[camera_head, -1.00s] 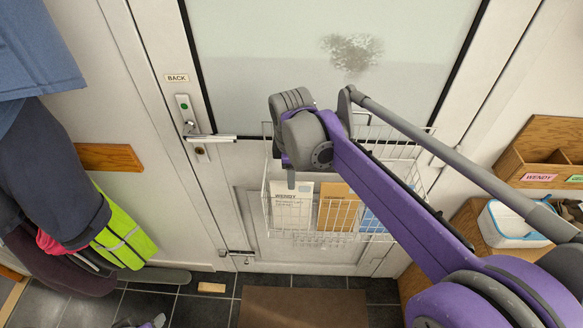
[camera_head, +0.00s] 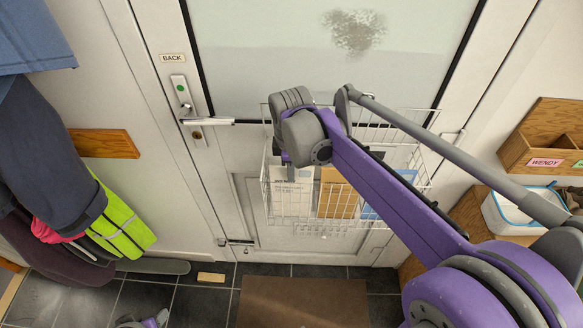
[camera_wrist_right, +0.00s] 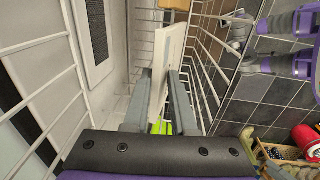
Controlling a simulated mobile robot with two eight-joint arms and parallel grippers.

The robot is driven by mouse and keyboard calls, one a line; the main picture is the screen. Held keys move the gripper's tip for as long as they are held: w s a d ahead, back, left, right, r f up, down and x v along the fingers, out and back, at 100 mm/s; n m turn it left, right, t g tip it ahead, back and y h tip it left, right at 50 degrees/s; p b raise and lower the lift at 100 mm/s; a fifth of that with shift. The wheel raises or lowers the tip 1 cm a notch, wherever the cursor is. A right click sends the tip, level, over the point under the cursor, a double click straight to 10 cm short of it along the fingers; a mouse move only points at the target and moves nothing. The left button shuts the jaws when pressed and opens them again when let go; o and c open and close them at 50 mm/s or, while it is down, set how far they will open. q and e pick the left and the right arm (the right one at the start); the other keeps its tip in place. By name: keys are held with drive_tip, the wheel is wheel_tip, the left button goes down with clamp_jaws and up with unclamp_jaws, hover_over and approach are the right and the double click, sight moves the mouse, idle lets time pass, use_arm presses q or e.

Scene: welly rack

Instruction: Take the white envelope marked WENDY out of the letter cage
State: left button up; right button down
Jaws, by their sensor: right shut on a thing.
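The white wire letter cage (camera_head: 268,207) hangs on the door. The white envelope (camera_head: 291,198) stands upright at the left inside it; its name is covered or too small to read now. My right gripper (camera_head: 290,172) reaches down into the cage and is shut on the envelope's upper edge. In the right wrist view, the two grey fingers (camera_wrist_right: 159,103) press on either side of the white envelope (camera_wrist_right: 168,50). A grey and purple part of mine shows at the bottom left of the head view; I cannot tell how the left gripper stands.
A brown envelope (camera_head: 337,193) and a blue one (camera_head: 371,211) stand to the right in the cage. Cage wires surround the fingers closely. The door handle (camera_head: 208,121) is to the left. Coats (camera_head: 45,150) hang far left; a wooden box (camera_head: 545,150) is at the right.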

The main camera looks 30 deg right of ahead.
drive_tip(key=shift+w+d+r, duration=0.1)
drive_tip(key=shift+w+d, duration=0.05)
drive_tip(key=shift+w+r+p, duration=0.1)
drive_tip(key=shift+r+p, duration=1.15)
drive_tip(key=shift+r, duration=0.6)
wheel_tip(320, 180, up, 3)
drive_tip(key=shift+r+p, duration=0.15)
drive_tip(key=shift+p, duration=0.75)
wheel_tip(320, 180, up, 17)
drive_tip(key=s+a+p, duration=0.1)
drive_tip(key=s+p, duration=0.1)
drive_tip(key=p, duration=0.2)
use_arm(q)
drive_tip(key=w+r+t, duration=0.1)
drive_tip(key=w+r, duration=0.3)
drive_tip(key=r, duration=0.6)
drive_tip(key=shift+w+r+b, duration=0.3)
drive_tip(key=shift+r+b, duration=0.05)
use_arm(e)
drive_tip(key=s+a, duration=0.8)
drive_tip(key=s, duration=0.5)
drive_tip(key=shift+s+a+r, duration=0.15)
drive_tip(key=shift+s+a, duration=0.05)
drive_tip(key=shift+s, duration=0.15)
drive_tip(key=shift+w, duration=0.1)
